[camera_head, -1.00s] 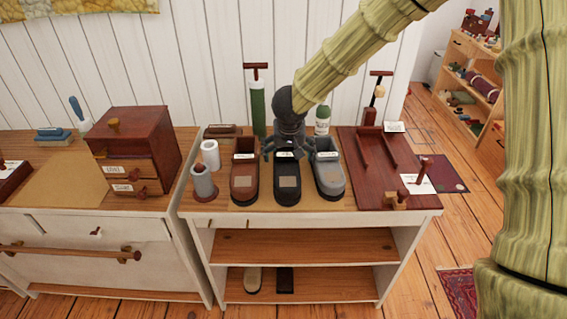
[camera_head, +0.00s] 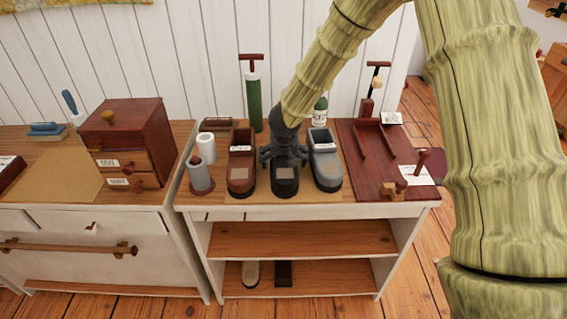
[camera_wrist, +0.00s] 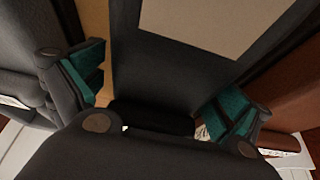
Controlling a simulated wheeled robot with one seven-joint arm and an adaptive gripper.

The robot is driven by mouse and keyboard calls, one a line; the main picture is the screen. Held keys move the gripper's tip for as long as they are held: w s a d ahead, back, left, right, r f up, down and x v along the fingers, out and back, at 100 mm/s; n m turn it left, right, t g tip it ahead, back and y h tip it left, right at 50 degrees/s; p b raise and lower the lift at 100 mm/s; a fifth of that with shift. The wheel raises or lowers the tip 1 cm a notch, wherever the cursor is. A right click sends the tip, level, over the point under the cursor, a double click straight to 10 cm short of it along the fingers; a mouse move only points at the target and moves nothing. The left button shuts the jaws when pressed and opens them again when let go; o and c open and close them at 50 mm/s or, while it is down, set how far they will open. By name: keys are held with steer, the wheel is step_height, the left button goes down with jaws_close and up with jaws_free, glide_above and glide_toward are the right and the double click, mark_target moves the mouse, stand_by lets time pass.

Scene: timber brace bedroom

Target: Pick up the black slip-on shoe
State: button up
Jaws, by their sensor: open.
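The black slip-on shoe (camera_head: 285,182) stands on the tabletop between a brown shoe (camera_head: 241,172) and a grey shoe (camera_head: 325,165). My gripper (camera_head: 285,156) is over its heel end and hides that part in the head view. In the wrist view my gripper (camera_wrist: 160,95) is open, with its teal-padded fingers on either side of the black shoe (camera_wrist: 165,60). I cannot tell whether the pads touch it. The shoe's beige patch (camera_wrist: 205,20) shows at the top of the wrist view.
A grey cylinder (camera_head: 200,176) and white roll (camera_head: 206,147) stand left of the shoes. A green pump (camera_head: 254,103) and a bottle (camera_head: 320,112) stand behind. A dark red tray (camera_head: 375,165) lies to the right. A small drawer chest (camera_head: 128,140) sits further left.

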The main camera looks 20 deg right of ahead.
steer(key=shift+f, duration=0.1)
steer(key=shift+w, duration=0.1)
steer(key=c, duration=1.3)
steer(key=shift+c, duration=0.2)
